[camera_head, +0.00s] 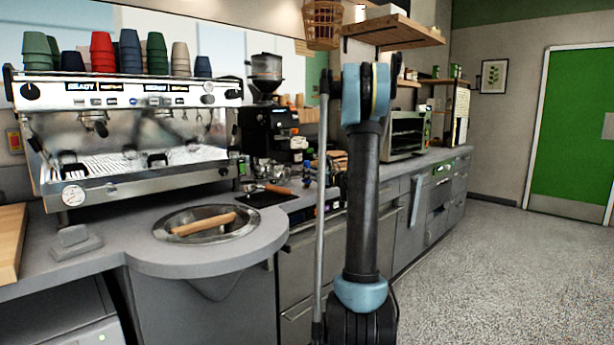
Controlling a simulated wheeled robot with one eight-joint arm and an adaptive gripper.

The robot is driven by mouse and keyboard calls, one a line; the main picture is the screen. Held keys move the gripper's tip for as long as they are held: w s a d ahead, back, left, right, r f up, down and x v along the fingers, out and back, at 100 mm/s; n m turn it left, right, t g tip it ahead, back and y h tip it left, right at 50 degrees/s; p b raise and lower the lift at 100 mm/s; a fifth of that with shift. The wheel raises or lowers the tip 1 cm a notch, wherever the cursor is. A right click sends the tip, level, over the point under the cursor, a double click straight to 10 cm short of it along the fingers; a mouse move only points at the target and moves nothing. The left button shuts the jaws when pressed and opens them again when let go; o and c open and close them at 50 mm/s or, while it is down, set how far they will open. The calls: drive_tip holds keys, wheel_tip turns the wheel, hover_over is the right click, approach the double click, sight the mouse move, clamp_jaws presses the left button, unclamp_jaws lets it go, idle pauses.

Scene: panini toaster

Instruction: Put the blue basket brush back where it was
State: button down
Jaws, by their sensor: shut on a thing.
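I cannot make out a blue basket brush in this view. Small upright items, some with blue on them (306,170), stand on the counter beside the grinder, too small to tell apart. A round metal sink (172,221) is set in the rounded counter end, with a wooden-handled tool (204,224) lying across it. My arm stands upright in the middle of the view. My gripper does not show, so what it holds is hidden.
A large espresso machine (140,97) with stacked cups stands at left. A black grinder (268,128) is behind the counter end. A toaster oven (406,134) sits farther along. A wicker basket (323,24) hangs above. Open floor (490,270) lies at right.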

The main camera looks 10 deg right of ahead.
drive_tip(key=shift+f, duration=0.1)
drive_tip(key=c, duration=1.4)
unclamp_jaws()
drive_tip(key=shift+v, duration=1.5)
